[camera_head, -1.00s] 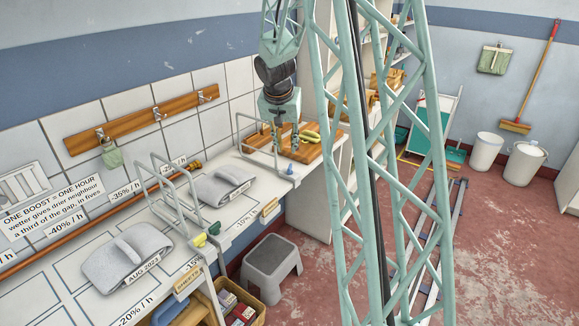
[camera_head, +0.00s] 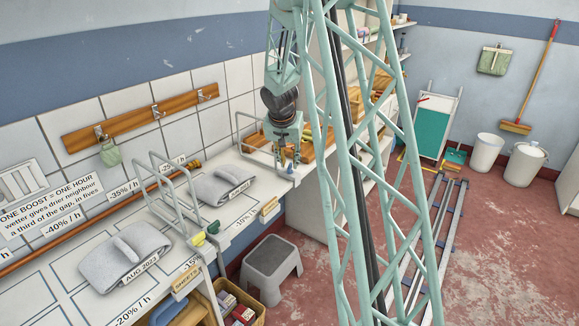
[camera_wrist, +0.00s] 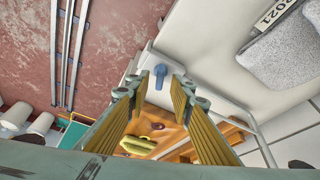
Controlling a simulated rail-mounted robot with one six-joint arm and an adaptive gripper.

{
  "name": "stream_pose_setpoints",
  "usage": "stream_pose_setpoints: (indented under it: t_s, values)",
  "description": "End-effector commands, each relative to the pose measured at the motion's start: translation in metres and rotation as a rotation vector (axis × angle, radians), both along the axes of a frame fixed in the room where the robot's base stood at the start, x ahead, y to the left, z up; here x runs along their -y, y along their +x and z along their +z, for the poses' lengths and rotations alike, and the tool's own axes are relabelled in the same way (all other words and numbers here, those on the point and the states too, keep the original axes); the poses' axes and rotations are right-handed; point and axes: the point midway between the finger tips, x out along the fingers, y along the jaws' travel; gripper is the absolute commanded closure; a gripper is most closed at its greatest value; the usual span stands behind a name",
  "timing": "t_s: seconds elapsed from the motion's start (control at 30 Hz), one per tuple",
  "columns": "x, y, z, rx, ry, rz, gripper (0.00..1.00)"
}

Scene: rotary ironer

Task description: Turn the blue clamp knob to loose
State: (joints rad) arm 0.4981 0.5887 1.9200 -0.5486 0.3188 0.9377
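The blue clamp knob (camera_wrist: 161,72) shows in the wrist view on a pale block at the table's edge, just beyond my fingertips and roughly centred between them. In the head view the blue knob (camera_head: 291,170) is a small blue spot right by my fingertips, partly hidden by them. My gripper (camera_wrist: 157,88) is open and empty, its two ridged fingers apart on either side of the knob's line. It also shows in the head view (camera_head: 286,160), low over the far end of the table. I cannot tell whether the fingers touch the knob.
A wire frame (camera_head: 240,131) stands beside my gripper. A wooden board (camera_wrist: 157,125) with a yellow item (camera_wrist: 137,145) lies close by. A grey stool (camera_head: 271,262) stands on the floor.

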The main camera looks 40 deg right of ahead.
Motion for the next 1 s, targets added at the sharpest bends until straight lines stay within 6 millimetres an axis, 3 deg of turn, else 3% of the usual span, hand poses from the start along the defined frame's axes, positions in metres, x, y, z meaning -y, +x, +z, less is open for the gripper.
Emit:
stream_pose_setpoints:
  t_s: [0.2, 0.67, 0.9, 1.0]
  values:
    - [0.005, 0.003, -0.015, 0.000, 0.000, 0.000, 0.79]
    - [0.007, 0.005, -0.020, 0.000, 0.000, 0.000, 0.79]
    - [0.006, 0.005, -0.020, 0.000, 0.000, 0.000, 1.00]
    - [0.006, 0.005, -0.020, 0.000, 0.000, 0.000, 1.00]
